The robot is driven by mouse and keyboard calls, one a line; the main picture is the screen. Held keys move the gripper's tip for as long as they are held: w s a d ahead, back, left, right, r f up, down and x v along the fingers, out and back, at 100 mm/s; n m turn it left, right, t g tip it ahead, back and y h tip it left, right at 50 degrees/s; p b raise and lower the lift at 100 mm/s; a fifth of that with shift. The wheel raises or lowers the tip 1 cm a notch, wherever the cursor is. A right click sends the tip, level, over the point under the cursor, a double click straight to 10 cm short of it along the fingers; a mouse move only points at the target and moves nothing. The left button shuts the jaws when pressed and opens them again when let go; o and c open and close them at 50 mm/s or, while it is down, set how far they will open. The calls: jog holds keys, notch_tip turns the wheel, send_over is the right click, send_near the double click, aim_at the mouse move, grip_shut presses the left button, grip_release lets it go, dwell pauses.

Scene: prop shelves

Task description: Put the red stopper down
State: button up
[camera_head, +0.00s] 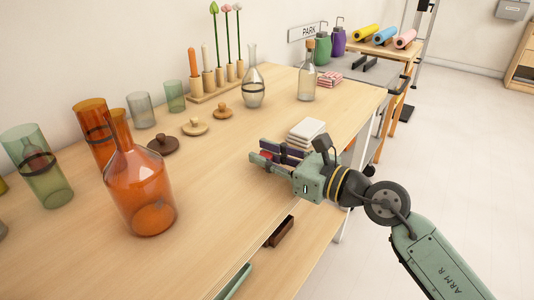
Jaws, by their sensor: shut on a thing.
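My gripper (268,157) is low over the right part of the wooden table (225,180), close to its front edge. Its fingers are shut on the red stopper (266,156), of which only a small red part shows between them. The rest of the stopper is hidden by the fingers. I cannot tell whether the stopper touches the table top.
A stack of white tiles (307,130) lies just behind my gripper. An orange bottle (139,185) stands at the left. Wooden lids (195,127) lie farther back, and a clear corked bottle (307,75) stands behind. The table between the orange bottle and my gripper is clear.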

jog(key=shift+f+b, duration=0.3)
jog(key=shift+b, duration=0.2)
jog(key=o, duration=0.7)
jog(key=shift+r, duration=0.1)
jog(key=shift+r+p, duration=0.5)
jog(key=shift+p, duration=0.3)
jog(key=b+v, duration=0.1)
jog(key=v, duration=0.3)
jog(key=b+v, duration=0.2)
jog(key=v, duration=0.2)
jog(key=b+v, duration=0.1)
jog(key=v, duration=0.3)
jog(key=shift+f, duration=0.3)
